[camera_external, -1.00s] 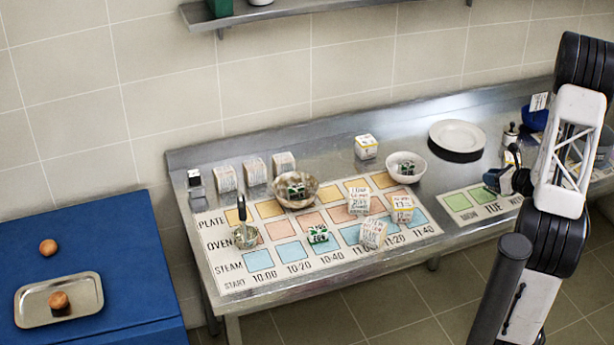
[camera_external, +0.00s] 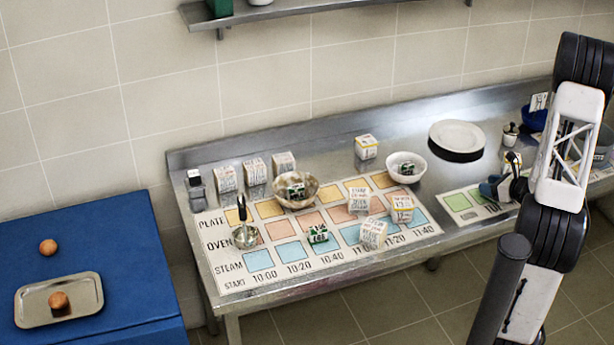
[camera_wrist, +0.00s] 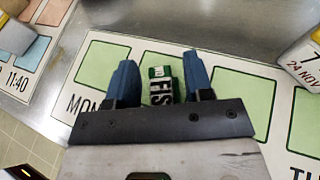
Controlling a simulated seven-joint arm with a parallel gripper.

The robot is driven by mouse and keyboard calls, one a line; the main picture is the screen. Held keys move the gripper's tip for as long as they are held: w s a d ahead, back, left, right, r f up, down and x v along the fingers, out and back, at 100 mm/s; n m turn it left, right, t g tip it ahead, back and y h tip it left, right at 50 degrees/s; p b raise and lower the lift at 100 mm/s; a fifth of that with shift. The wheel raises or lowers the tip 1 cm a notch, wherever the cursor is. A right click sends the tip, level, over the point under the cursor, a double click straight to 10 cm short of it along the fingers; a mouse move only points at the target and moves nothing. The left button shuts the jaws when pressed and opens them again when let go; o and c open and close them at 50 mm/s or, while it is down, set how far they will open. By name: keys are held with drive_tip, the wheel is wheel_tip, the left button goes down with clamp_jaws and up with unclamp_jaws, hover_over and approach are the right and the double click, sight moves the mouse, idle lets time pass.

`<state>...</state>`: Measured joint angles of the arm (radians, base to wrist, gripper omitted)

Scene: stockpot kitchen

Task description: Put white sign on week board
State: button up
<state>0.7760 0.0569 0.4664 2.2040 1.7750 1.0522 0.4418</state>
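The week board (camera_external: 455,216) lies on the right part of the steel counter, a white strip with green squares; it also fills the wrist view (camera_wrist: 282,108). My gripper (camera_external: 491,189) is low over its left part. In the wrist view my gripper's blue fingers (camera_wrist: 160,82) are apart, on either side of a small green and white block (camera_wrist: 161,88) lettered "FIS". Narrow gaps show between block and fingers. A white card with dark writing (camera_external: 538,101) stands at the blue bowl at the back right. I cannot tell whether it is the white sign.
A white box marked "24 NOV" (camera_wrist: 302,58) stands right of my gripper. A schedule board (camera_external: 240,280) with several boxes and bowls lies to the left. A white plate (camera_external: 457,134) and a white bowl (camera_external: 406,167) are behind. A small jar (camera_external: 510,134) stands near my arm.

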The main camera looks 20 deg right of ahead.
drive_tip(key=shift+r, duration=0.2)
drive_tip(key=shift+v, duration=6)
drive_tip(key=s+a+r+n+g+y, duration=0.1)
drive_tip(key=a+r+n+g, duration=0.3)
drive_tip(key=a+n, duration=0.5)
drive_tip(key=a+r+n+g+y, duration=0.1)
drive_tip(key=a+r+n+g, duration=0.35)
drive_tip(key=a, duration=0.85)
drive_tip(key=s+a+r+n+g+h, duration=0.1)
drive_tip(key=s+a+r+n+h, duration=0.6)
drive_tip(key=s+a+n, duration=0.5)
wheel_tip(320, 180, up, 2)
drive_tip(key=n, duration=0.5)
drive_tip(key=shift+a+r+n, duration=0.25)
drive_tip(key=shift+n, duration=0.1)
